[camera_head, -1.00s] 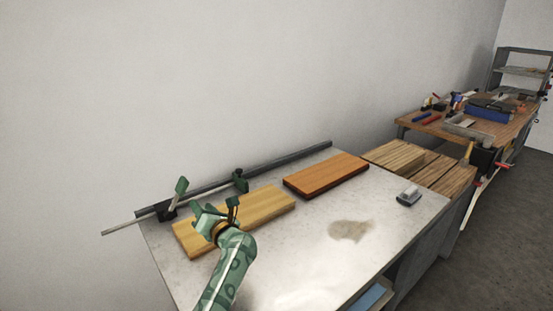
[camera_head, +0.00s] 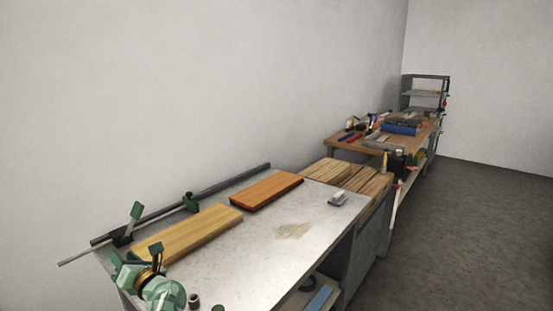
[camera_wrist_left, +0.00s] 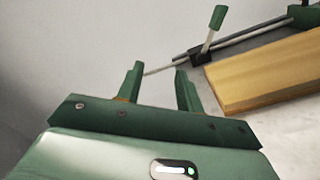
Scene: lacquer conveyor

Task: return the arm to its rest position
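My left gripper (camera_head: 136,256) is at the lower left of the head view, by the near left corner of the grey worktable (camera_head: 255,270). In the left wrist view its two green fingers (camera_wrist_left: 157,78) stand apart with nothing between them. A light wooden board (camera_head: 190,232) lies on the table beyond the gripper; it also shows in the left wrist view (camera_wrist_left: 265,72), to the right of the fingers. The left forearm is mostly out of the picture. My right gripper is in neither view.
A clamp bar (camera_head: 222,185) with green-handled clamps runs along the table's back edge. A reddish board (camera_head: 267,190), a small grey block (camera_head: 338,199) and a stain lie on the table. Stacked planks (camera_head: 352,176) and a tool bench (camera_head: 350,147) stand beyond. Floor at right is clear.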

